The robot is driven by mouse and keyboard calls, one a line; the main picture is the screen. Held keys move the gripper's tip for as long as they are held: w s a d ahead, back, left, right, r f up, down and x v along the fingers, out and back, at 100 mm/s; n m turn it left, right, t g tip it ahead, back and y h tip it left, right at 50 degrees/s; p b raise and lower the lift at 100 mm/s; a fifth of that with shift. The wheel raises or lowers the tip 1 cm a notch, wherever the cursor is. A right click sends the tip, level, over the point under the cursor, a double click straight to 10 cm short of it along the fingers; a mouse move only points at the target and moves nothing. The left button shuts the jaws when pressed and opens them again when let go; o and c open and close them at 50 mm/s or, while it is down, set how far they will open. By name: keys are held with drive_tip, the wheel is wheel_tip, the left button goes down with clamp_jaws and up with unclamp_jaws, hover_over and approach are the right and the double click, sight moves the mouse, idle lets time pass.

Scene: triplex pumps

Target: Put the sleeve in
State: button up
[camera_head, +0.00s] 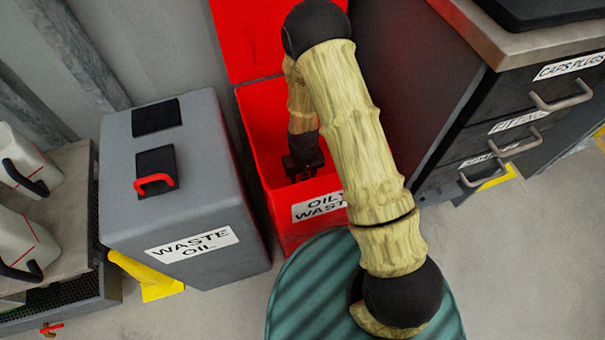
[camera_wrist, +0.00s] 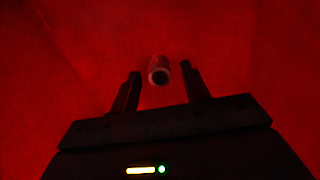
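My gripper (camera_head: 304,165) is down inside the red bin labelled "OILY WASTE" (camera_head: 318,207). In the wrist view, its two dark fingers (camera_wrist: 160,72) are spread apart. A small greyish cylinder with a dark round end, which looks like the sleeve (camera_wrist: 159,70), shows between and beyond the fingertips. There are gaps between it and both fingers. The wrist view is dim and red, so I cannot tell whether the sleeve rests on the bin floor. In the head view the sleeve is hidden by the bin and my arm.
The bin's raised red lid (camera_head: 246,40) stands behind. A grey "WASTE OIL" container (camera_head: 185,190) is close on the left. A dark drawer cabinet (camera_head: 500,150) stands close on the right. White jugs (camera_head: 25,165) are at far left. The floor at lower right is clear.

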drive_tip(key=shift+r, duration=0.1)
wheel_tip(320, 180, up, 12)
drive_tip(key=p, duration=0.6)
drive_tip(key=shift+p, duration=0.3)
